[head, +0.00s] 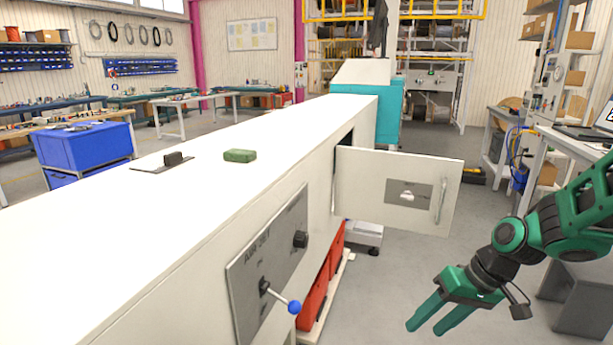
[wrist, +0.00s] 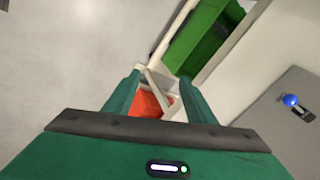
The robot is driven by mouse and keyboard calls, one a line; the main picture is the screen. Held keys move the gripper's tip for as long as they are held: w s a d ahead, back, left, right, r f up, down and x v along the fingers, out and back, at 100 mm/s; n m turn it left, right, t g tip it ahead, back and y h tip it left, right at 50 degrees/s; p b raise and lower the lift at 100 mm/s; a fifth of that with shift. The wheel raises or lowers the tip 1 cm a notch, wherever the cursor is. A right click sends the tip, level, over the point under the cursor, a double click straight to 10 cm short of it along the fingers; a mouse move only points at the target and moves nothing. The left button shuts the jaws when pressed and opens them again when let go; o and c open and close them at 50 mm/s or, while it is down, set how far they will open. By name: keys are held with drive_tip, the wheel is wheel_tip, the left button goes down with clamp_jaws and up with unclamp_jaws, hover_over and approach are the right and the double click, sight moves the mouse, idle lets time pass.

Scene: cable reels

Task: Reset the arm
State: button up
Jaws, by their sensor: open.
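My gripper (head: 427,318) is green and shows at the lower right in the head view, on my green arm. It is open and empty, pointing down and left, over the floor to the right of the white cabinet (head: 130,230). In the wrist view its two fingers (wrist: 160,90) stand apart, with an orange-red bin (wrist: 150,104) and a white frame seen beyond them. The gripper appears clear of everything around it.
A cabinet door (head: 398,193) stands open toward the right. A panel (head: 270,262) carries a blue-knobbed lever (head: 293,306) and a black knob (head: 300,239). A green block (head: 240,155) lies on the cabinet top. A workbench (head: 570,145) stands at the right.

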drive_tip(key=s+d+r+m+h, duration=0.2)
drive_tip(key=s+d+r+m, duration=0.1)
drive_tip(key=s+d, duration=0.4)
drive_tip(key=s+d+r+m+g+h, duration=0.1)
drive_tip(key=s+d+r+m+h, duration=0.1)
drive_tip(key=s+d+r+m, duration=0.2)
drive_tip(key=s+d+r, duration=0.1)
drive_tip(key=s+d, duration=0.2)
drive_tip(key=s, duration=0.5)
drive_tip(key=shift+s+d+g+h, duration=0.2)
drive_tip(key=shift+s+g+h, duration=0.1)
